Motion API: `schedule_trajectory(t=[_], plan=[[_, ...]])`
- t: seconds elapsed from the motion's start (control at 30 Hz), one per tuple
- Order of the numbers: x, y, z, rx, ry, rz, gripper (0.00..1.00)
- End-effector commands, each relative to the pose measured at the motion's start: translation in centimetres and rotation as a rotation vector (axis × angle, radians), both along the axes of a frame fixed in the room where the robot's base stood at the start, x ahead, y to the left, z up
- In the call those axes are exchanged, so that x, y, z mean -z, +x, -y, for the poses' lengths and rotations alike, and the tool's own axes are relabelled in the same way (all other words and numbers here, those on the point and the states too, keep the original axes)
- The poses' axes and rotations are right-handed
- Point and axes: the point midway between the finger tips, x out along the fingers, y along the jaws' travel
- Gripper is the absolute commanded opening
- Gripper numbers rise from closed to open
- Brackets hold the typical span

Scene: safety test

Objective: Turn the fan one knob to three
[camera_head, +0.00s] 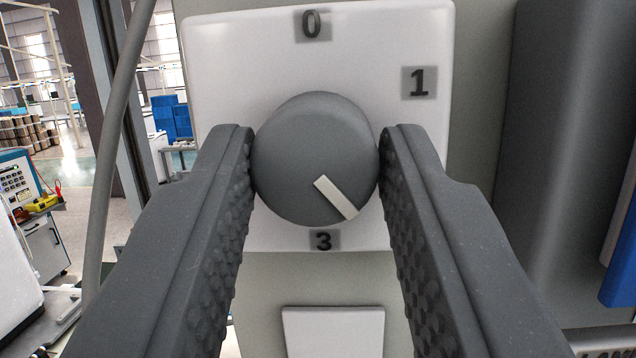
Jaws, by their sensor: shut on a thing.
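The fan knob (300,150) is a round grey dial on a white plate (225,60), in the upper middle of the camera_head view. Its white pointer mark slants to the lower right, between the 3 and the right side of the plate. The label 0 (311,25) is above the knob, 1 (418,83) at the upper right and 3 (323,241) just below. My gripper (317,160) is shut on the knob, one finger against its left side and one against its right. The right finger covers the plate's lower right part, so any label there is hidden.
A blank white plate (333,330) sits below the knob plate on the pale panel. A grey cable (110,150) runs down at the left. A large grey housing (560,150) stands at the right, with a blue part at its edge.

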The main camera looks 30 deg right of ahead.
Motion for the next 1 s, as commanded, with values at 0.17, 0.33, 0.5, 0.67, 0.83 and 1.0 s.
schedule_trajectory(t=[0.17,0.33,0.5,0.67,0.83,1.0], plan=[[-0.34,0.46,-0.45,-0.007,0.12,0.08,0.08],[-0.38,0.5,-0.52,-0.006,0.243,0.159,0.08],[-0.47,0.46,-0.62,-0.006,0.362,0.242,0.08],[-0.27,0.53,-0.59,-0.003,0.459,0.307,0.08],[-0.14,0.56,-0.59,-0.004,0.538,0.36,0.08],[-0.09,0.5,-0.54,-0.003,0.588,0.394,0.08]])
